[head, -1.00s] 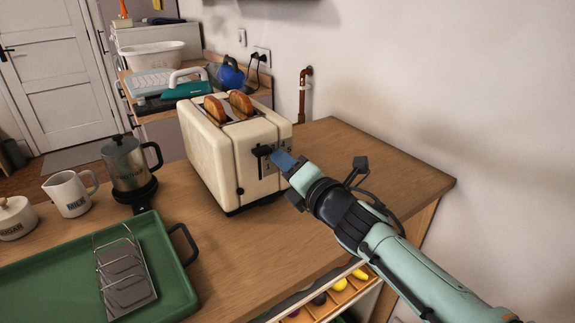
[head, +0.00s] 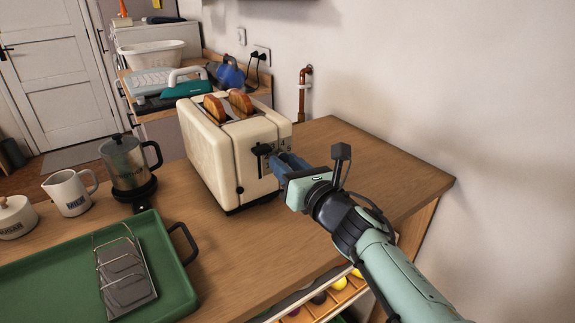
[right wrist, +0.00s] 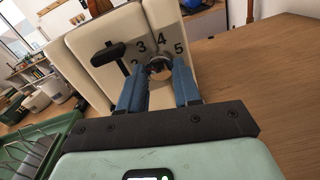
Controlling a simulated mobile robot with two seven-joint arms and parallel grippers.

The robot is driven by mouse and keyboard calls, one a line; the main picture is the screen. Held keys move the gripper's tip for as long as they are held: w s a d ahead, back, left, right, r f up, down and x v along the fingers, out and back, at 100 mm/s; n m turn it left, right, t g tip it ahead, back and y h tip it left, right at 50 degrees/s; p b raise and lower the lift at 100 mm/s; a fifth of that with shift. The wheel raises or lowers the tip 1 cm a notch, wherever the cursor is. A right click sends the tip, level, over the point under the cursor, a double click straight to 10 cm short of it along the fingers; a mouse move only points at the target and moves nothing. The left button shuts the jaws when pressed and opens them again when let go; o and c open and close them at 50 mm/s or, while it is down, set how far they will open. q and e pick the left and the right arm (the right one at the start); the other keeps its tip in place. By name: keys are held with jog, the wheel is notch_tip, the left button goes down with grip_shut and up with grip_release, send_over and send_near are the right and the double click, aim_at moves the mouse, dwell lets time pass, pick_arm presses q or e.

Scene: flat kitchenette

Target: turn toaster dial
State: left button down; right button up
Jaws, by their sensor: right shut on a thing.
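The cream toaster (head: 212,162) stands on the wooden counter with two slices of toast (head: 228,106) in its slots. It also shows in the right wrist view (right wrist: 82,58). Its front face has a dark lever (right wrist: 108,54) and a round metallic dial (right wrist: 159,68) ringed by numbers; 3, 4 and 5 are readable. My right gripper (head: 276,161) is at the front face. In the right wrist view its two blue fingers (right wrist: 159,80) stand on either side of the dial, shut on it. In the head view the fingers hide the dial. My left gripper is not in view.
A green tray (head: 176,290) with a wire toast rack (head: 126,272) lies at the left front. A coffee press (head: 128,165), milk jug (head: 70,192) and sugar pot (head: 14,217) stand left of the toaster. The counter right of the toaster is clear up to its edge.

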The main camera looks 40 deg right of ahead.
jog(key=shift+n, duration=0.6)
jog(key=o, duration=1.1)
jog(key=shift+c, duration=0.2)
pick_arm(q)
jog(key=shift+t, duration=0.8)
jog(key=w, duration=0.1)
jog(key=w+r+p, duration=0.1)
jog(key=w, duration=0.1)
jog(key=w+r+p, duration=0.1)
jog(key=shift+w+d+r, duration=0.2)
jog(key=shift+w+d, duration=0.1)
pick_arm(e)
jog(key=s+a, duration=0.2)
jog(key=s, duration=1.1)
jog(key=shift+s, duration=0.15)
jog(key=shift+a+f, duration=0.1)
